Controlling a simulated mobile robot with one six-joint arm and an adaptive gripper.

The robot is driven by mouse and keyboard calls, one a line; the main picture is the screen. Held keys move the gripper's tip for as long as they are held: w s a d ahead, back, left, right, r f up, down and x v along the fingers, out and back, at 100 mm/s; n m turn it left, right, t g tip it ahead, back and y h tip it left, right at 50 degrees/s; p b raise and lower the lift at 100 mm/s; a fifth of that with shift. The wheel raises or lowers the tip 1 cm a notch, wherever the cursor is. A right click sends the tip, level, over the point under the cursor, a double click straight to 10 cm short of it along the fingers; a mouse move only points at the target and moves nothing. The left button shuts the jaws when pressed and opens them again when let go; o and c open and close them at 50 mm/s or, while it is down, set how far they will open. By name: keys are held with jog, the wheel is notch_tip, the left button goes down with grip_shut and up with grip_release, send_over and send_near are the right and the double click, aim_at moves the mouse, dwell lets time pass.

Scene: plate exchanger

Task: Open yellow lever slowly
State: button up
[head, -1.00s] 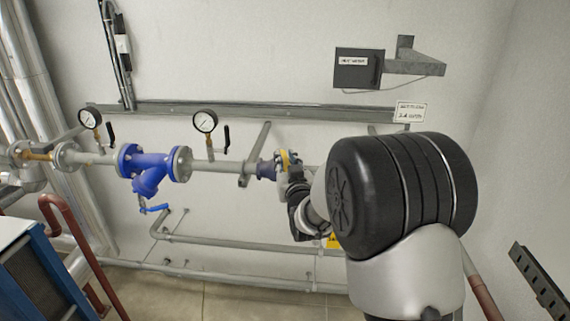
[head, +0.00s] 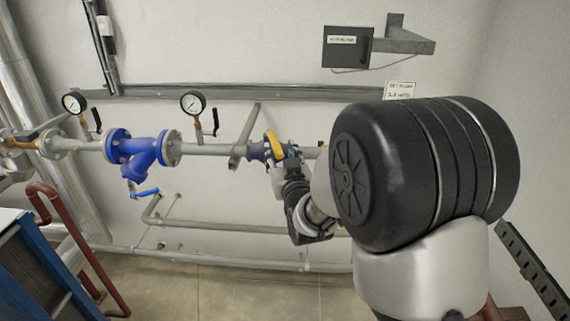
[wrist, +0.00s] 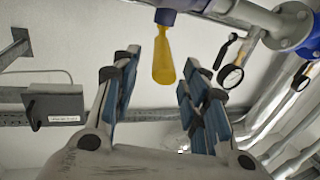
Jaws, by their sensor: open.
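The yellow lever (head: 274,145) sits on the valve at the right end of the blue-flanged pipe run in the head view. In the wrist view the yellow lever (wrist: 164,60) points down from the pipe, between the two fingers in the picture. My gripper (wrist: 161,75) is open, with blue-padded fingers on either side of the lever's lower end. I see no clear contact, and the depth between them is hard to tell. In the head view my gripper (head: 288,165) is beside the valve, and my arm hides the pipe to its right.
A blue strainer (head: 137,150) and a pressure gauge (head: 193,103) with a black handle are on the pipe to the left. A grey box (head: 347,46) is mounted on the wall above. A lower pipe (head: 235,227) runs beneath. A blue-framed unit (head: 40,275) stands at lower left.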

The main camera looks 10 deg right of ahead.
jog(key=s, duration=0.6)
jog(key=shift+w, duration=0.1)
jog(key=shift+f+b, duration=0.2)
jog(key=shift+b, duration=0.1)
jog(key=s+f+g+b, duration=0.4)
jog(key=s+f, duration=0.2)
jog(key=s, duration=0.5)
jog(key=s+a+f+g+b, duration=0.1)
jog(key=s+f+g+b, duration=0.4)
jog(key=s, duration=0.7)
jog(key=s+f+g+b, duration=0.4)
jog(key=s+f, duration=0.3)
jog(key=s, duration=0.4)
jog(key=shift+s+a+f+b, duration=0.2)
jog(key=shift+s+b, duration=0.15)
jog(key=shift+b, duration=0.35)
jog(key=shift+w, duration=0.1)
